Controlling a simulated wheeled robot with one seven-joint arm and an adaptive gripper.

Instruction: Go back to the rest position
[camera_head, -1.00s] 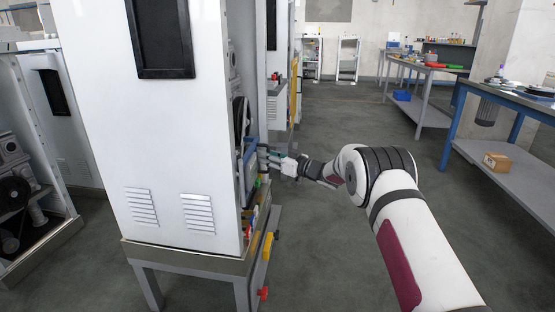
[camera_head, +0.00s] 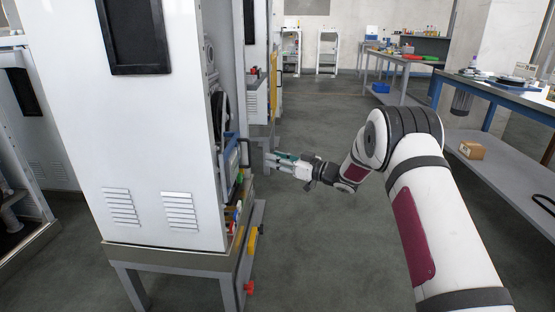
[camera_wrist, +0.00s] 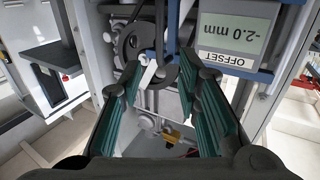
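My gripper (camera_head: 270,164) is beside the open right side of the white dispenser cabinet (camera_head: 150,140), with a gap of floor showing around it. In the wrist view my gripper (camera_wrist: 165,85) has its two green-padded fingers spread apart with nothing between them. Beyond the fingers, the wrist view shows the machine's inside, with a dark round wheel (camera_wrist: 135,42) and a display panel (camera_wrist: 236,38) reading "-2.0 mm" and "OFFSET". In the head view my arm (camera_head: 430,190) reaches from the lower right toward the cabinet.
The cabinet stands on a metal stand (camera_head: 170,258) with a yellow handle (camera_head: 252,240) and a red knob (camera_head: 249,287). A blue-framed workbench (camera_head: 510,95) with a cardboard box (camera_head: 471,150) on its lower shelf is at the right. The floor between is clear.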

